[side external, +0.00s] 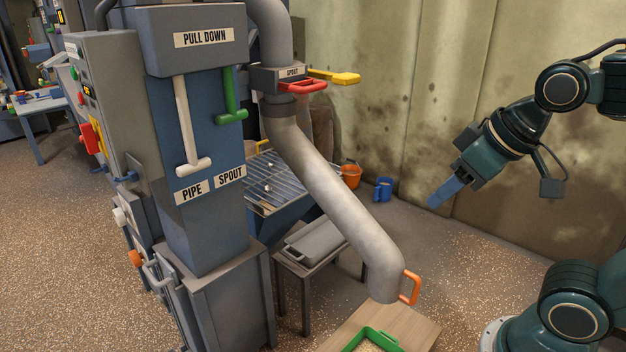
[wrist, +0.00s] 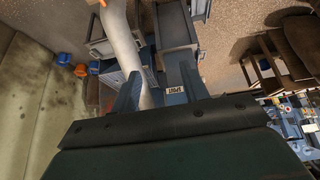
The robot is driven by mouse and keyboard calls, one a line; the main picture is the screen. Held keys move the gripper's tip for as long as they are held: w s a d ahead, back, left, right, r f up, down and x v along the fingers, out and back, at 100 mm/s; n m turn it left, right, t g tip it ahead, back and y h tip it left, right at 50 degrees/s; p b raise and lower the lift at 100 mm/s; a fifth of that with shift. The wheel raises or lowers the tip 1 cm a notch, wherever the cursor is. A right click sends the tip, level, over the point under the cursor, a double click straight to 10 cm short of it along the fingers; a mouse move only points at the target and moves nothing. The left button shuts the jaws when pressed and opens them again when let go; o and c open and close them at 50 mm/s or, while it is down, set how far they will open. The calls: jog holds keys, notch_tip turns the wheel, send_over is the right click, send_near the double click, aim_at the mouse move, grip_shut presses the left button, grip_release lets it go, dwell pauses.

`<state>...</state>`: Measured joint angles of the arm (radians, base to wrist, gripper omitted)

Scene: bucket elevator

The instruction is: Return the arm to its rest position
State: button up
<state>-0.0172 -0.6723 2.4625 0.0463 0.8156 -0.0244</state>
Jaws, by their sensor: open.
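My gripper (side external: 437,201) hangs in the air at the right of the side view, pointing down and left, with nothing at its fingertips. In the wrist view its two blue fingers (wrist: 159,72) stand apart with nothing held between them. My arm is bent, its upper links raised above the base at the lower right. The grey spout pipe (side external: 335,195) slants down to the left of my gripper, clear of it. Its orange handle (side external: 412,288) is below my gripper, apart from it. The pipe also shows beyond the fingers in the wrist view (wrist: 122,40).
The elevator housing (side external: 205,170) carries a white T-handle (side external: 188,125) and a green T-handle (side external: 230,97). A green tray (side external: 386,339) sits on a wooden stand (side external: 420,330). Orange (side external: 350,178) and blue (side external: 383,191) buckets stand by the stained wall (side external: 440,80).

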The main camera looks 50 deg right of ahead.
jog(key=shift+s+a+f+g, duration=0.15)
jog(key=shift+s+f, duration=0.1)
jog(key=shift+s, duration=0.5)
jog(key=shift+s+a+f+g, duration=0.15)
jog(key=shift+s+f, duration=0.05)
jog(key=shift+s, duration=0.55)
